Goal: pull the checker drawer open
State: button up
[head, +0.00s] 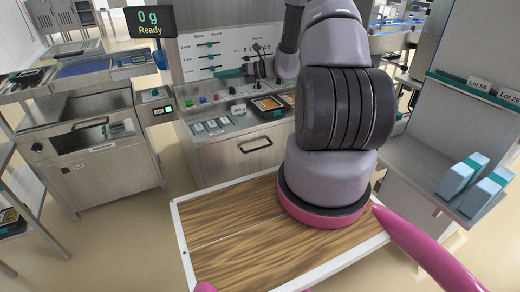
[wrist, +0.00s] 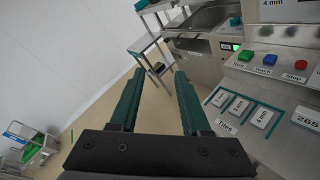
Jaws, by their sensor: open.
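A steel cabinet (head: 105,180) stands at the left in the head view, with a boxy upper part, a dark slot and a small white label on its front. A second steel front with a dark bar handle (head: 256,146) is under the middle console. I cannot read which front is the checker drawer. Part of the left steel unit (wrist: 198,68) shows at the top of the wrist view. My gripper (wrist: 158,72) has its two green fingers apart, with nothing between them. It is above the middle console area, apart from both fronts; my arm partly hides this area in the head view.
Buttons (wrist: 270,60) and white thickness tiles (wrist: 238,106) are on the console, at the right in the wrist view. A display (head: 150,22) reads 0 g, Ready. A shelf with pale blue boxes (head: 462,175) is at the right. Floor is clear before the left cabinet.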

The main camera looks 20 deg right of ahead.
jog(key=w+d+f+m+t+h, duration=0.2)
jog(key=d+f+m+t, duration=0.3)
jog(key=f, duration=0.5)
jog(key=m+t+h, duration=0.3)
jog(key=m+h, duration=0.8)
jog(key=m, duration=0.7)
send_near(260, 148)
jog(key=w, duration=0.3)
jog(key=w+f, duration=0.1)
jog(key=w, duration=0.3)
jog(key=w+f, duration=0.1)
jog(key=w, duration=0.2)
jog(key=shift+w+a+f, duration=0.1)
jog(key=shift+w+f, duration=0.05)
jog(key=shift+w, duration=0.05)
grip_shut()
